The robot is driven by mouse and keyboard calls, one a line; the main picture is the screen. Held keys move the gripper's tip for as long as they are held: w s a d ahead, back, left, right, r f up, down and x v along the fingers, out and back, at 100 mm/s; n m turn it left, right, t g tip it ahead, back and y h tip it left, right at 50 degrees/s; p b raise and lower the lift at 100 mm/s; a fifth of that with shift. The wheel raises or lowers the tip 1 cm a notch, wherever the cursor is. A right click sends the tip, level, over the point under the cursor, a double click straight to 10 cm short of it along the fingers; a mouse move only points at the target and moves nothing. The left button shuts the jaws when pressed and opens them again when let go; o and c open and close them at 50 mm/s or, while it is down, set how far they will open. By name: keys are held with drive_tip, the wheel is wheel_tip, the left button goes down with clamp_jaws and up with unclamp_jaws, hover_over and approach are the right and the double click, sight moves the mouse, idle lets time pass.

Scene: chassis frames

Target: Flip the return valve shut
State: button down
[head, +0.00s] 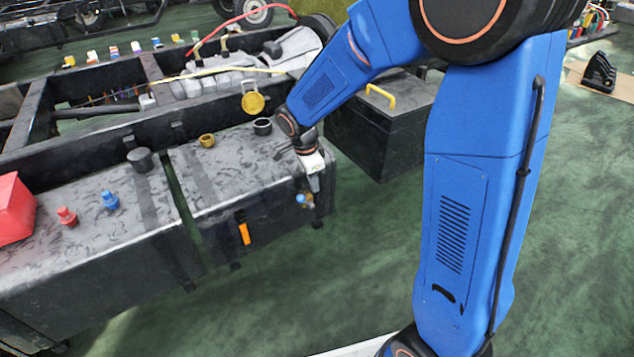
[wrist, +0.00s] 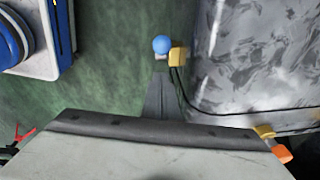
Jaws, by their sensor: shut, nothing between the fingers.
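Two valves show on the dark tank (head: 225,170); no label tells which is the return valve. One has a blue knob (head: 301,198) and a brass body at the tank's right end. In the wrist view the blue knob (wrist: 162,44) sits beside its brass body (wrist: 178,55). The other has an orange handle (head: 244,233) hanging down on the tank's front face; in the wrist view the orange handle (wrist: 281,153) is at lower right. My gripper (head: 315,187) points down at the tank's right end, shut and empty. In the wrist view my gripper (wrist: 160,76) ends close to the blue knob; contact cannot be told.
A second tank (head: 100,235) with red and blue caps stands left. A black box (head: 385,130) with a yellow handle stands behind my gripper. A dark cable (wrist: 215,113) runs along the tank between the valves. Green floor (head: 330,270) is clear in front and right.

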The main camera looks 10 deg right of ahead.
drive_tip(key=shift+r, duration=0.15)
drive_tip(key=shift+r, duration=0.7)
wheel_tip(320, 180, up, 11)
drive_tip(key=s+a, duration=0.2)
drive_tip(key=shift+a, duration=0.15)
idle(0.6)
drive_tip(key=shift+r, duration=0.1)
